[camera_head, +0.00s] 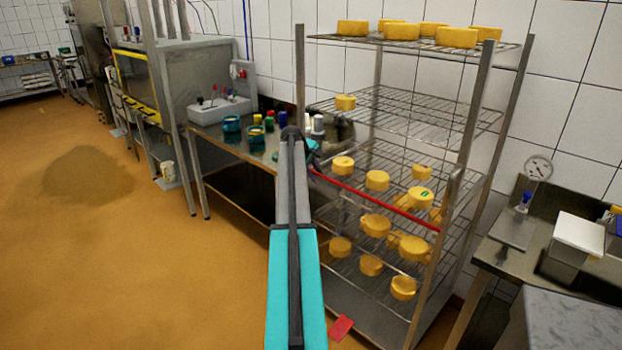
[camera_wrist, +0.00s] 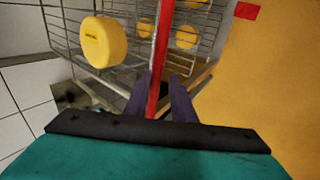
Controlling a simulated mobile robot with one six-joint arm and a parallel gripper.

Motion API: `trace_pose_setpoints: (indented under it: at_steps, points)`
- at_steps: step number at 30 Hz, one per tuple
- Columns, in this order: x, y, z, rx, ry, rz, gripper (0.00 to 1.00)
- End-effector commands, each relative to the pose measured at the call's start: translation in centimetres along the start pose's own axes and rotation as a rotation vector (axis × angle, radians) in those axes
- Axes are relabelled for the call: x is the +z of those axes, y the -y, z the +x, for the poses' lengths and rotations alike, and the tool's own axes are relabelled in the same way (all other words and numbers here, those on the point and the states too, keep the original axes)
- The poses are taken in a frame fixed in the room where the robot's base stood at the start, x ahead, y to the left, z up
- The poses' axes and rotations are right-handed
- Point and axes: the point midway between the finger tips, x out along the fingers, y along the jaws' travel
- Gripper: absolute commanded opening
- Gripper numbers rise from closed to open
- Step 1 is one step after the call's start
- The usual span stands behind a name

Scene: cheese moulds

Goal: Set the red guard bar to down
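The red guard bar (camera_head: 375,200) crosses the front of the wire rack (camera_head: 470,115) at the middle shelf height. It slopes gently down from my gripper to the right front post. In the wrist view the bar (camera_wrist: 162,50) runs up the picture between the two dark purple fingers of my gripper (camera_wrist: 159,80). The fingers stand apart with a gap visible on the right side of the bar, so I see no firm grip. In the head view my gripper (camera_head: 313,168) is at the bar's left end, partly hidden by my arm.
Yellow cheese moulds stand on the rack shelves, one (camera_wrist: 103,42) close beside my gripper in the wrist view. A steel bench (camera_head: 225,137) with jars is at left. Another bench (camera_head: 515,255) with a gauge is at right. The orange floor (camera_head: 130,260) at left is open.

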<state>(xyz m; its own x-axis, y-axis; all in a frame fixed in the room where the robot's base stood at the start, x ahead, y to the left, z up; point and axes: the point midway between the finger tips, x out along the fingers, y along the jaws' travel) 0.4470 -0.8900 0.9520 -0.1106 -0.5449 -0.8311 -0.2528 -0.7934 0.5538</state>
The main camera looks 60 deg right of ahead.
Motion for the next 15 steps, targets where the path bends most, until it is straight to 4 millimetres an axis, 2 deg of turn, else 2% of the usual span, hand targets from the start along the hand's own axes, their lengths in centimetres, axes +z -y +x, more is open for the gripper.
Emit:
trace_pose_setpoints:
  at_steps: [10,15]
  points:
    - [0.1,0.1,-0.3,-0.002,0.002,0.001,0.2]
    - [0.1,0.1,-1.4,-0.001,0.001,0.0,0.2]
